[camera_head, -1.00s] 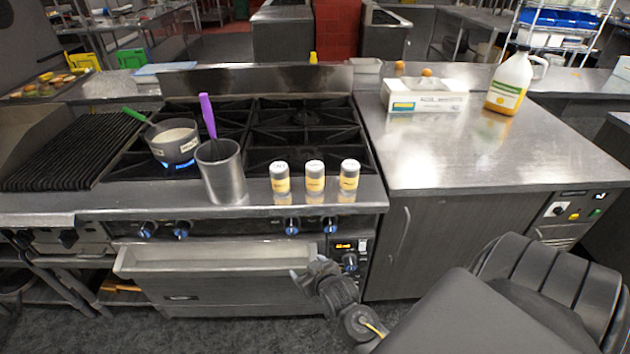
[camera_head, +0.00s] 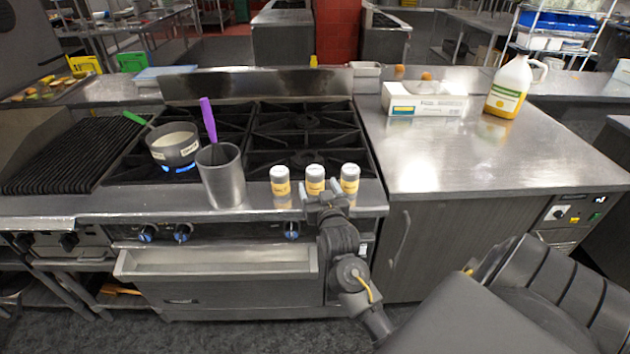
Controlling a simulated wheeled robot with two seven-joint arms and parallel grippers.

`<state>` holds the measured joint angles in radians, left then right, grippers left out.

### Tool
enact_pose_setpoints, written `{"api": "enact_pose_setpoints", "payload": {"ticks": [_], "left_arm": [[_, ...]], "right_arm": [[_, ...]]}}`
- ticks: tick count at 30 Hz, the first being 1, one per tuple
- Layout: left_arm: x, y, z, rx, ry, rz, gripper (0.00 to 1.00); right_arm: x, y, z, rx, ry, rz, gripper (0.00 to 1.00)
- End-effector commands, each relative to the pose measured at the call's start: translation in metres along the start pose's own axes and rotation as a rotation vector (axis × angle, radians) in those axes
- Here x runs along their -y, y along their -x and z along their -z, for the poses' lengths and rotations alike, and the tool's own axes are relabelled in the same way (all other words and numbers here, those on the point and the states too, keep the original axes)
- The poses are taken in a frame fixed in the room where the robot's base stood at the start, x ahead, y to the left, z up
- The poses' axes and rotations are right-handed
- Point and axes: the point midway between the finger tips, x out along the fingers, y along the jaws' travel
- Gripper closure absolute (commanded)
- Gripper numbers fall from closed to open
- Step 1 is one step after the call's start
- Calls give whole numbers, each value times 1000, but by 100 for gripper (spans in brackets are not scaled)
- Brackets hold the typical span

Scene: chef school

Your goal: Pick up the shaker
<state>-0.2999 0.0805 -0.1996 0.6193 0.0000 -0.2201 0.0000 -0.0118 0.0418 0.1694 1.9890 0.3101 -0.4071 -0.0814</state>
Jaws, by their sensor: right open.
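Three shakers with grey-white tops and yellow labels stand upright in a row on the stove's front ledge: a left shaker (camera_head: 280,181), a middle shaker (camera_head: 315,178) and a right shaker (camera_head: 350,178). My right gripper (camera_head: 324,190) is open just in front of the middle and right shakers, its fingers pointing at the stove. Its fingertips cover the lower part of the middle shaker. I cannot tell whether they touch it. My left gripper is not in view.
A metal canister (camera_head: 221,178) with a purple-handled utensil stands left of the shakers. A saucepan (camera_head: 174,144) sits over a blue flame. A white box (camera_head: 426,98) and a jug (camera_head: 508,87) stand on the right counter (camera_head: 470,155), whose front is clear.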

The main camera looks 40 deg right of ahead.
Motion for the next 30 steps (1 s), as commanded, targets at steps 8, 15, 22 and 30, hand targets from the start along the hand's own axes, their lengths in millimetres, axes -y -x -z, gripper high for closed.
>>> {"api": "enact_pose_setpoints", "payload": {"ticks": [8,15,22,30], "left_arm": [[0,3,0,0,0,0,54],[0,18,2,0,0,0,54],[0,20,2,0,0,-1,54],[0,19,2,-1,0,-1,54]], "right_arm": [[0,-12,0,1,0,-1,26],[0,-43,0,2,1,-1,26],[0,-62,-3,1,1,-1,26],[0,-62,-4,1,0,0,36]]}}
